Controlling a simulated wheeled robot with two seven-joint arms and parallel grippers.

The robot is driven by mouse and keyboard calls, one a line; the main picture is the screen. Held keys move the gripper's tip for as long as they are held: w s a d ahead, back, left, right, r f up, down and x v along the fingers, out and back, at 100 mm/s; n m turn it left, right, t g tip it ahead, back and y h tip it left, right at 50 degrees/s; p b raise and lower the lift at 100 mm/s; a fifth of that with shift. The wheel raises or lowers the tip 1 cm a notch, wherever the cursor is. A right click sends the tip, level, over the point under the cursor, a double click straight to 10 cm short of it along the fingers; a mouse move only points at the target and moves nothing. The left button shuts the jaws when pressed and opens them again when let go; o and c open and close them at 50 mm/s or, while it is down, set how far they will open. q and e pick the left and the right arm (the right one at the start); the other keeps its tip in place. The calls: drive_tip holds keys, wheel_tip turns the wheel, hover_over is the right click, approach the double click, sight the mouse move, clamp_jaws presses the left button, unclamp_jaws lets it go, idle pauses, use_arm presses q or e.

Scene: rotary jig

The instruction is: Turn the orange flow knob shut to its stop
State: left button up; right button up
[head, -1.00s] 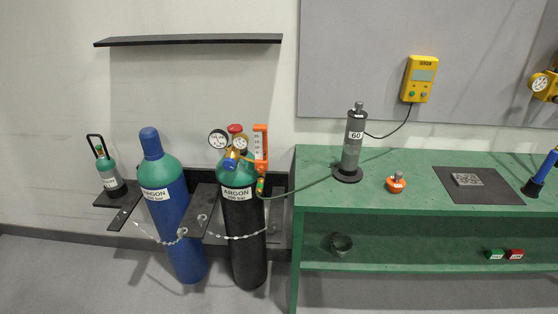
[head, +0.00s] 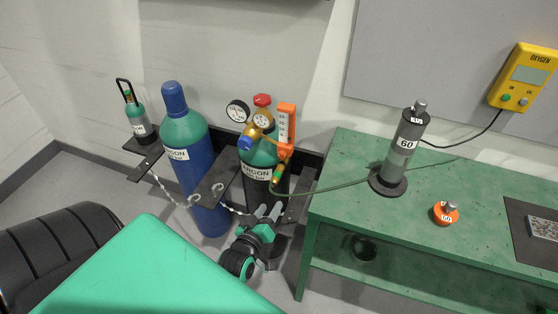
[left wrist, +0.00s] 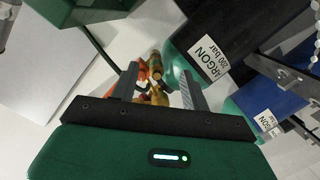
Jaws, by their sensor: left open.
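An orange flowmeter (head: 286,122) with a white scale stands on the brass regulator (head: 258,130) of the black argon cylinder (head: 256,187). An orange part at its foot (head: 284,152) looks like the flow knob, but it is small. My left gripper (head: 269,211) is open and empty, in front of the cylinder and below the flowmeter. In the left wrist view, its fingers (left wrist: 160,72) are apart, with brass fittings (left wrist: 156,67) and orange parts (left wrist: 142,74) seen between and beyond them. Contact cannot be told. My right gripper is not in view.
A blue argon cylinder (head: 187,140) stands to the left, chained at the rack. A hose runs from the regulator to a grey column (head: 404,150) on the green bench (head: 345,165). An orange-based item (head: 446,215) sits on the bench.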

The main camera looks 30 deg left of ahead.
use_arm(q)
wheel_tip(320, 180, up, 7)
drive_tip(key=a+n+t+y, duration=0.1)
drive_tip(key=a, duration=0.1)
drive_tip(key=p, duration=0.3)
approach(281, 157)
drive_tip(key=x, duration=0.7)
drive_tip(key=shift+r, duration=0.1)
drive_tip(key=shift+w+a, duration=0.2)
drive_tip(key=shift+w, duration=0.55)
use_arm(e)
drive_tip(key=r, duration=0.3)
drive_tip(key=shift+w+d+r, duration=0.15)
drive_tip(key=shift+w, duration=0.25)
use_arm(q)
drive_tip(key=c, duration=1)
